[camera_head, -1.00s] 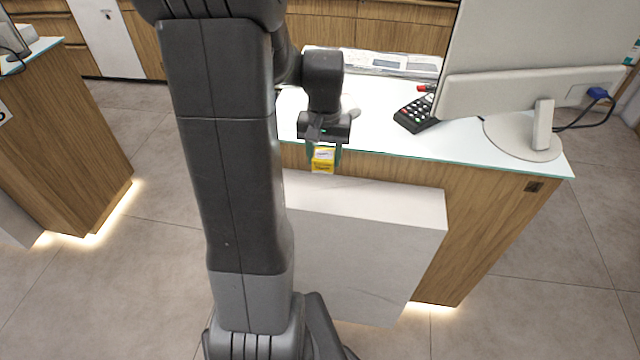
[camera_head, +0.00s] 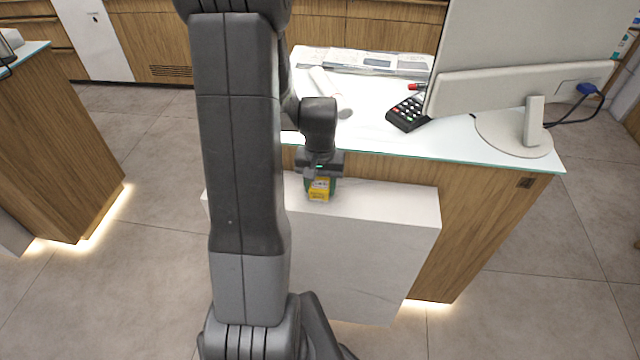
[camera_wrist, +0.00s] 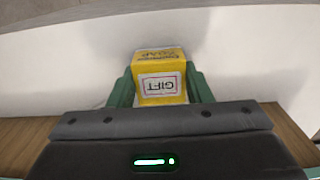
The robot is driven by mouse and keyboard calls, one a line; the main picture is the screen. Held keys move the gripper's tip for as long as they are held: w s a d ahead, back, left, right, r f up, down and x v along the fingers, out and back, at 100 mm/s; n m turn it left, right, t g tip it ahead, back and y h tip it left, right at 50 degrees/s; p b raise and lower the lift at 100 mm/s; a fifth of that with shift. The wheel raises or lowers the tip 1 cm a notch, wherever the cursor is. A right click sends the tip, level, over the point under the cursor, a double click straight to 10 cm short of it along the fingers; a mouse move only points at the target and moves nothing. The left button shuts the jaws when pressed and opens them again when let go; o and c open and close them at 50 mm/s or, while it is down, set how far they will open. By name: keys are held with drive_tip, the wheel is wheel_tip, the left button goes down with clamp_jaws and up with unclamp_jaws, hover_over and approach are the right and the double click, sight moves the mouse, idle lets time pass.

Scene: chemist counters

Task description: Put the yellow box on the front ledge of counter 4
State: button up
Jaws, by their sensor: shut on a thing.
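The yellow box (camera_head: 319,190) is small, with a white label; in the wrist view the box (camera_wrist: 160,78) reads "GIFT". My gripper (camera_head: 319,187) is shut on it, with a green finger on each side of the box. The white front ledge (camera_head: 390,200) juts from the wooden front of the counter (camera_head: 480,220), lower than its glass top. My arm hides part of the ledge's left side.
On the counter top stand a monitor (camera_head: 530,60), a card terminal (camera_head: 408,113) and a white roll-shaped object (camera_head: 330,92). The ledge is bare to the right of the box. Another wooden counter (camera_head: 55,150) stands at the left, with open floor between.

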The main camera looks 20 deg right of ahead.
sight(320, 185)
drive_tip(key=shift+f, duration=0.15)
drive_tip(key=o, duration=1.1)
wheel_tip(320, 185, up, 12)
drive_tip(key=shift+r, duration=0.2)
drive_tip(key=shift+f, duration=0.15)
